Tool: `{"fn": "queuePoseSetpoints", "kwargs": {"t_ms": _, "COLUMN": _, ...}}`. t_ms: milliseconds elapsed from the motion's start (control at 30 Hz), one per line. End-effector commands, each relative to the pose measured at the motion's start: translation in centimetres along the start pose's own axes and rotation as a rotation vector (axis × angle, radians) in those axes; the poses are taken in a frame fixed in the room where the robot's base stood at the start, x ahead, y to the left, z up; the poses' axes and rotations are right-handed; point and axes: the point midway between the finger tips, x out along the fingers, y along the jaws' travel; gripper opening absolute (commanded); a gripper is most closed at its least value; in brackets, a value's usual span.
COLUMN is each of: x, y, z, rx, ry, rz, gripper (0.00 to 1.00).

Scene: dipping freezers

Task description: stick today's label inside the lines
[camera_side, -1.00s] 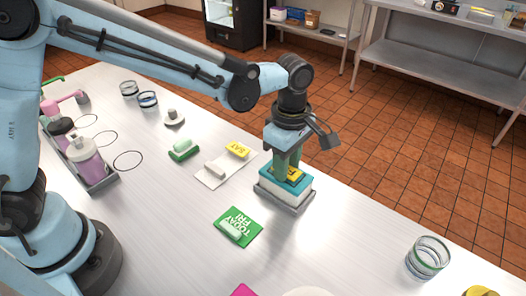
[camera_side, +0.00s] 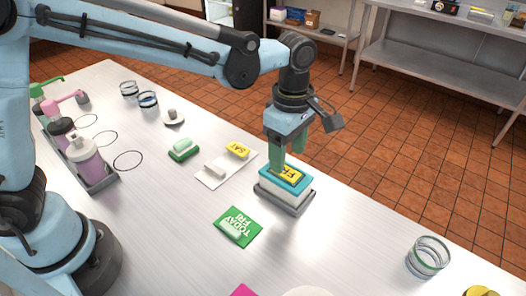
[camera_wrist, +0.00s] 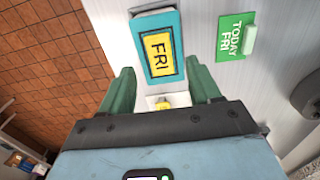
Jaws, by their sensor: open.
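A yellow FRI label (camera_side: 289,175) lies on the teal lid (camera_side: 270,173) of a white tub, which stands on a grey tray (camera_side: 297,208). In the wrist view the FRI label (camera_wrist: 157,53) lies on the teal top (camera_wrist: 142,24), with teal showing around it.
A white sheet (camera_side: 211,181) with a yellow SAT label (camera_side: 238,150) and a pale block lies behind left. A green-based block (camera_side: 184,150), glass jars (camera_side: 428,257) and a bottle rack (camera_side: 97,181) stand about. The table between the green card and the front jar is clear.

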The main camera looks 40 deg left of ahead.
Motion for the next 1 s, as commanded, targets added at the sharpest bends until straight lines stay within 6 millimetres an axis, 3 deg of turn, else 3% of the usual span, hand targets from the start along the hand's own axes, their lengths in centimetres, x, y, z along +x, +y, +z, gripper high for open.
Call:
{"fn": "queuePoseSetpoints", "kwargs": {"t_ms": 200, "x": -4.2, "y": -0.1, "z": 0.0, "rx": 0.0, "ry": 0.0, "rz": 0.0, "gripper": 0.62}}
{"fn": "queuePoseSetpoints", "kwargs": {"t_ms": 500, "x": -7.9, "y": 0.0, "z": 0.0, "rx": 0.0, "ry": 0.0, "rz": 0.0, "gripper": 0.62}}
{"fn": "queuePoseSetpoints", "kwargs": {"t_ms": 1000, "x": -8.6, "y": 0.0, "z": 0.0, "rx": 0.0, "ry": 0.0, "rz": 0.0, "gripper": 0.62}}
